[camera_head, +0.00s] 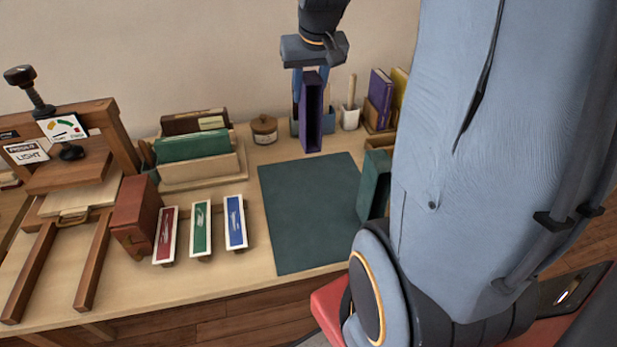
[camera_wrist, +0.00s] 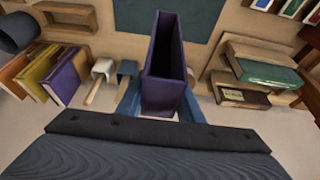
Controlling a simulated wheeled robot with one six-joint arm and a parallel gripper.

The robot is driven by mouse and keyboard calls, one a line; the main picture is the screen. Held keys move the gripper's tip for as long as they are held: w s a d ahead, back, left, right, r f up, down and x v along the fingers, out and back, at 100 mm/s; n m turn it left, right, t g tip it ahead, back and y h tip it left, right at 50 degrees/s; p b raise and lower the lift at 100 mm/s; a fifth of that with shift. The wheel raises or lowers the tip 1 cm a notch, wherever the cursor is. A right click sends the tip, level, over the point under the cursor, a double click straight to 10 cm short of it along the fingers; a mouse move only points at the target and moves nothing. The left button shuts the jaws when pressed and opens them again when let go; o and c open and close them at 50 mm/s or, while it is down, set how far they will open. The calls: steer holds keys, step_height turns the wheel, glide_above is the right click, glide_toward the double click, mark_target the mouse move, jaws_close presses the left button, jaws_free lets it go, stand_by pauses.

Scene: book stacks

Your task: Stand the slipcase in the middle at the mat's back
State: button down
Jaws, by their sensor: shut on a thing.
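The purple slipcase (camera_head: 311,112) is upright, a tall open-fronted box, at the back edge of the dark green mat (camera_head: 300,225). My gripper (camera_head: 311,75) is shut on it from above, with a blue finger on each side. In the wrist view the slipcase (camera_wrist: 166,62) is between the fingers, and the mat (camera_wrist: 208,22) lies beyond it. I cannot tell whether its foot touches the mat or hangs just above it.
A blue holder and a white pot (camera_head: 350,118) stand close behind and beside the slipcase. A lidded jar (camera_head: 264,129) is to the left. A green box (camera_head: 373,185) stands at the mat's right edge. The mat's middle is bare. Red, green and blue trays lie left of it.

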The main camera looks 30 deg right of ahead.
step_height(320, 180, down, 10)
steer(key=shift+f+p, duration=0.1)
steer(key=shift+p, duration=0.35)
steer(key=shift+f, duration=0.1)
steer(key=c, duration=1.2)
jaws_free()
steer(key=v, duration=1.2)
steer(key=s+a+f+n+g, duration=0.1)
steer(key=s+a+f, duration=0.2)
steer(key=s+a, duration=0.1)
steer(key=s+a+f+n+g, duration=0.1)
steer(key=s+a+f, duration=0.3)
steer(key=a, duration=0.1)
steer(key=s+a+f+n+g+y+b, duration=0.1)
steer(key=s+a+f, duration=0.2)
steer(key=s+a, duration=0.1)
steer(key=shift+s+a+f+g, duration=0.2)
steer(key=shift+s+a+g, duration=0.2)
steer(key=shift+a, duration=0.35)
